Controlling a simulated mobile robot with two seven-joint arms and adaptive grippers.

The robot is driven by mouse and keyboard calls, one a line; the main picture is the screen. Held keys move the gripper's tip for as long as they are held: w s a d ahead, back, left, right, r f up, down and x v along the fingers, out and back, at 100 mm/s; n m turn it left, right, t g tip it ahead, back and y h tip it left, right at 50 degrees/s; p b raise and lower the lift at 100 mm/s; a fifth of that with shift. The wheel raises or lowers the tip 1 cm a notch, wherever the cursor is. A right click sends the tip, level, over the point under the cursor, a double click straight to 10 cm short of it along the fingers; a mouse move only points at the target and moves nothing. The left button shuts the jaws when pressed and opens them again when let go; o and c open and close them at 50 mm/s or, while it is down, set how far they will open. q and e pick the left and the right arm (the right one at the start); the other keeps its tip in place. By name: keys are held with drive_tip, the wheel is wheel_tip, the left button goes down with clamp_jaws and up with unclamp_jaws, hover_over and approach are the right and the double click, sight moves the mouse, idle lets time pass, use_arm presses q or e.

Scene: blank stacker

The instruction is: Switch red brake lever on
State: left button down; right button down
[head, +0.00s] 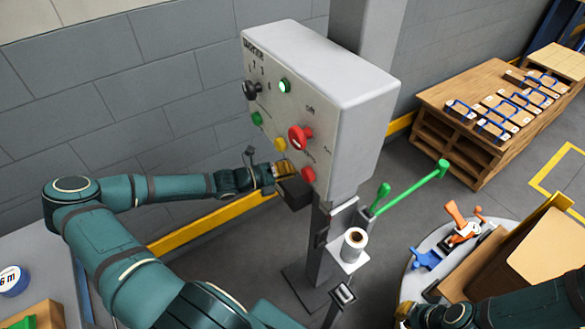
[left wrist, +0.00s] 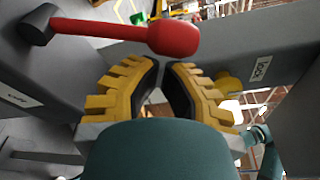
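In the head view, a red knob (head: 299,136) and a lower red part (head: 309,174) stand out from the grey control box (head: 345,110); I cannot tell which belongs to the lever. My left gripper (head: 285,169) is at the box's lower front, beside the lower red part. Its yellow fingertips (left wrist: 165,65) are nearly together, with nothing seen between them, and the red handle lies just beyond. My right gripper (head: 404,311) is at the bottom edge, its fingers partly hidden.
The box also carries a black knob (head: 251,90), a green button (head: 285,86) and a yellow button (head: 280,144). A green lever (head: 410,188) stands right of the post. A round table (head: 412,285) and a wooden pallet bench (head: 440,98) are at the right.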

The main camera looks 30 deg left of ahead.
use_arm(q)
drive_tip(key=shift+r, duration=0.1)
drive_tip(key=w+a+r+n+t+h+p, duration=0.1)
drive_tip(key=w+a+r+n+p, duration=0.1)
drive_tip(key=a+n+p, duration=0.5)
drive_tip(key=shift+w+a+n, duration=0.45)
drive_tip(key=shift+w+n, duration=0.15)
drive_tip(key=shift+w, duration=0.05)
idle(0.5)
idle(0.6)
